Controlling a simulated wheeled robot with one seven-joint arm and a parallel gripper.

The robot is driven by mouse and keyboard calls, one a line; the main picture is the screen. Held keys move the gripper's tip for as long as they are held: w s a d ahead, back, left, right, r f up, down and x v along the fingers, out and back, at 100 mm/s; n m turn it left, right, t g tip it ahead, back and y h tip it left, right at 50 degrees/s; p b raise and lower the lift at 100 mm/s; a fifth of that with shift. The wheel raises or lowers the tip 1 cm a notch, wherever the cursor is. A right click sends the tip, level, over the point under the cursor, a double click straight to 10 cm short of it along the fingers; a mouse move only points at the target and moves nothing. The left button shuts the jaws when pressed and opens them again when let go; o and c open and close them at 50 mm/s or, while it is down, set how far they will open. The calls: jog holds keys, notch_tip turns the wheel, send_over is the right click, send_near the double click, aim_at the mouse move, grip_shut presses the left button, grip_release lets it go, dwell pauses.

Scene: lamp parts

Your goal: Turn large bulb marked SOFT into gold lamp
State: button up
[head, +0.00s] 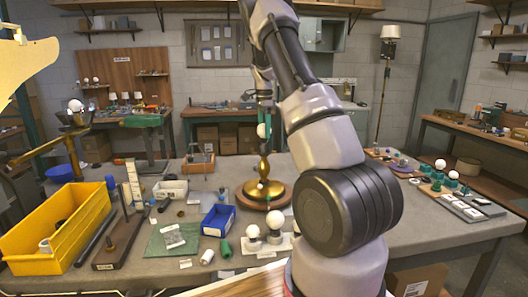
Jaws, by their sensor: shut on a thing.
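The gold lamp (263,187) stands upright on a round wooden base (243,200) in the middle of the bench. A white round bulb (263,131) is directly above the lamp's neck. My gripper (264,113) points down and is shut on this bulb from above. The bulb's lower end is close to the lamp's top; I cannot tell whether they touch. Any marking on the bulb is too small to read.
Other white bulbs stand on a holder (268,246) in front of the lamp. A blue bin (218,220) is to its left, and a yellow bin (58,228) is at the far left. Several small parts and bulbs lie at the right. The bench (425,225) is clear at front right.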

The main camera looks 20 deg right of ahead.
jog(key=shift+s+f+m, duration=0.1)
jog(key=shift+f+m, duration=0.15)
jog(key=shift+m, duration=0.05)
jog(key=m, duration=0.3)
jog(key=shift+a, duration=0.1)
jog(key=m, duration=0.3)
jog(key=shift+m, duration=0.4)
jog(key=o, duration=0.7)
jog(key=shift+m, duration=0.7)
jog(key=o, duration=0.5)
jog(key=shift+c, duration=0.2)
jog(key=shift+r, duration=0.15)
